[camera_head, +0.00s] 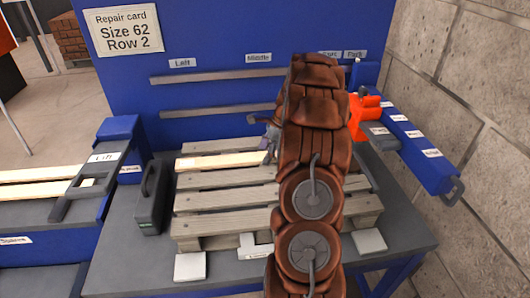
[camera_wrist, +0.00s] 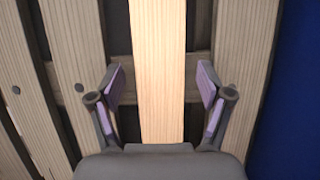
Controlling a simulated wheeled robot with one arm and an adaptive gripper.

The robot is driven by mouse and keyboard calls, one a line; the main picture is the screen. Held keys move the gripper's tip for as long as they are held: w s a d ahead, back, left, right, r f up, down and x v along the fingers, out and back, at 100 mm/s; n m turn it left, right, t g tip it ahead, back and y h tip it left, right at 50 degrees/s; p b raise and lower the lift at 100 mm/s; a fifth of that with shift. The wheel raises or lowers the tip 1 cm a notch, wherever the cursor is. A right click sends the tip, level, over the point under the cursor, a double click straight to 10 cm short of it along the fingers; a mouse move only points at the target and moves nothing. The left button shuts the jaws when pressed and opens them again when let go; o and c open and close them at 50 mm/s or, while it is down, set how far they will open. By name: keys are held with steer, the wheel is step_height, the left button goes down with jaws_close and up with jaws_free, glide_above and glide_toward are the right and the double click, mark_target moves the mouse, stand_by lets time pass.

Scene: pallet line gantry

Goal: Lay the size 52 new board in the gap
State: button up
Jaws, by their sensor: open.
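A pale new board (camera_head: 222,161) lies in the second row from the back of the grey pallet (camera_head: 225,200), between weathered boards. Any size mark on it cannot be read. In the wrist view, the pale board (camera_wrist: 160,80) runs between the fingers of my gripper (camera_wrist: 161,85). The fingers are open, with a space between each finger and the board. In the head view, my gripper (camera_head: 267,148) is above the board's right part, and my brown arm hides the pallet's middle right.
A rack (camera_head: 40,212) with pale boards stands at left, beside a "Lift" handle (camera_head: 88,186). A dark handled block (camera_head: 152,200) stands left of the pallet. White pads (camera_head: 190,267) lie along its front. A blue panel (camera_head: 220,50) rises behind; an orange tool (camera_head: 362,112) is at right.

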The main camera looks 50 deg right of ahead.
steer(key=b+v, duration=0.2)
steer(key=v, duration=1)
steer(key=shift+r, duration=0.15)
steer(key=shift+w+a, duration=0.1)
steer(key=s+a+r+n+g, duration=0.2)
steer(key=a+n, duration=0.4)
steer(key=a, duration=0.8)
steer(key=s+a+r+n+g, duration=0.1)
steer(key=s+a+n, duration=0.35)
steer(key=a, duration=0.95)
steer(key=s+a+f+n+h, duration=0.1)
steer(key=s+a+f+n, duration=0.2)
steer(key=s+a+n, duration=0.3)
steer(key=s+a+f+n+g+h, duration=0.1)
steer(key=s+a+n, duration=0.6)
steer(key=s, duration=0.8)
steer(key=shift+f+n+g+h, duration=0.3)
steer(key=shift+f+n+h, duration=0.5)
steer(key=shift+f+n, duration=0.15)
